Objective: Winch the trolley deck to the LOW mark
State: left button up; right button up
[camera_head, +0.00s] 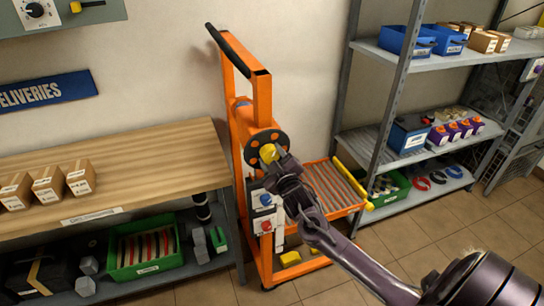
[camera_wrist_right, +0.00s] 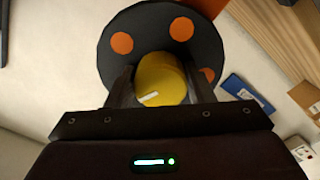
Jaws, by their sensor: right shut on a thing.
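The orange trolley (camera_head: 262,104) stands against the wall, with a black push handle at its top. Its winch wheel (camera_head: 254,143) is a dark disc with orange spots; it also shows in the right wrist view (camera_wrist_right: 120,72). A yellow knob (camera_wrist_right: 160,78) sits at the wheel. My right gripper (camera_head: 272,160) is shut on this knob, one finger on each side of it. The roller deck (camera_head: 330,187) has yellow ends and sits low on the trolley's right side. I cannot read any LOW mark. My left gripper is not in view.
A wooden bench (camera_head: 150,165) with cardboard boxes (camera_head: 47,184) stands left of the trolley. A green crate (camera_head: 146,265) is on its lower shelf. A grey shelf rack (camera_head: 385,50) with bins stands close on the right. Tiled floor (camera_head: 440,235) is open at the front right.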

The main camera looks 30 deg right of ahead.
jog(key=shift+r+n, duration=0.1)
jog(key=shift+n, duration=0.6)
jog(key=o, duration=1)
jog(key=shift+b+v, duration=0.85)
jog(key=shift+v, duration=3)
